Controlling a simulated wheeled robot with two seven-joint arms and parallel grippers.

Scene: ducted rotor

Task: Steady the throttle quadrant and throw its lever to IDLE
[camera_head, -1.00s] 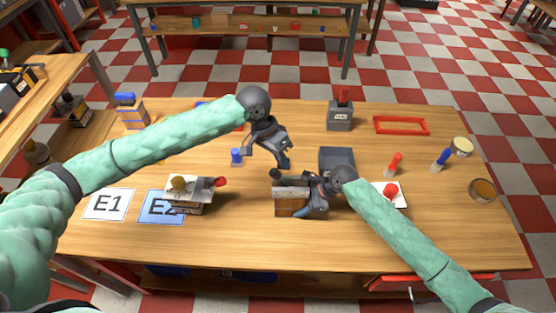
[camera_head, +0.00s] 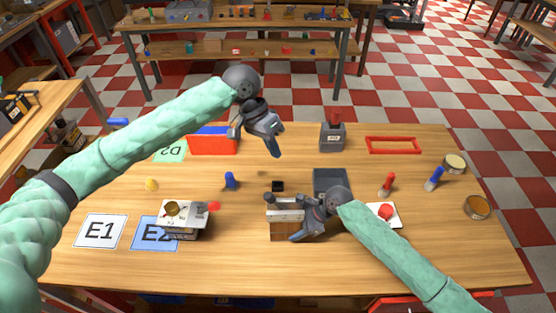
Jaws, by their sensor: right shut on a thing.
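The throttle quadrant (camera_head: 283,230) appears to be the brown block with a pale metal top and a dark knob (camera_head: 268,198) at its upper left. It stands upright at the table's front middle. My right gripper (camera_head: 300,228) is shut on its right side; the fingers hide part of that side. My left gripper (camera_head: 254,143) is open and empty, raised above the table behind the quadrant and apart from it. The lever's marked position is too small to read.
A box with a red knob (camera_head: 186,218) stands by the E2 card (camera_head: 146,238). A grey tray (camera_head: 333,181) is behind my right wrist. A grey box with a red top (camera_head: 332,134) and a red frame (camera_head: 392,145) are at the back. A blue peg (camera_head: 231,181) stands left of centre.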

